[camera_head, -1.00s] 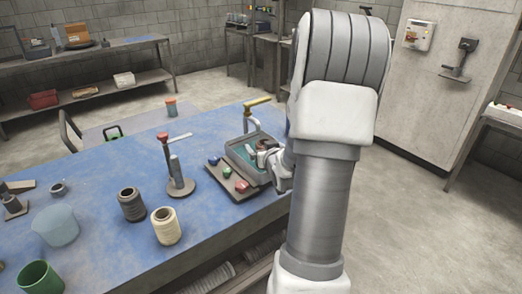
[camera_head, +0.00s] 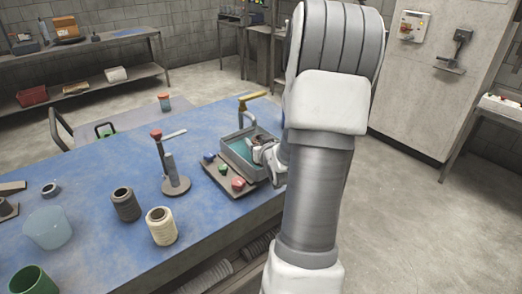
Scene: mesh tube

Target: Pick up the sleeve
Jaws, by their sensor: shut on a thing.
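My gripper (camera_head: 259,152) is at the grey basin (camera_head: 229,152) with teal inside, at the right part of the blue table. It is small in view and partly hidden by my own arm. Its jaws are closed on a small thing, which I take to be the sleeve. The sleeve's shape and how it sits in the jaws are too small and too hidden to tell. I cannot tell whether it touches the basin.
A control board with coloured buttons (camera_head: 238,184) lies in front of the basin, and a yellow-handled tap (camera_head: 252,96) rises behind. A stand (camera_head: 174,184), dark spool (camera_head: 125,204), cream spool (camera_head: 161,226), clear bucket (camera_head: 48,230) and green cup (camera_head: 34,281) stand leftward on the blue table (camera_head: 95,255).

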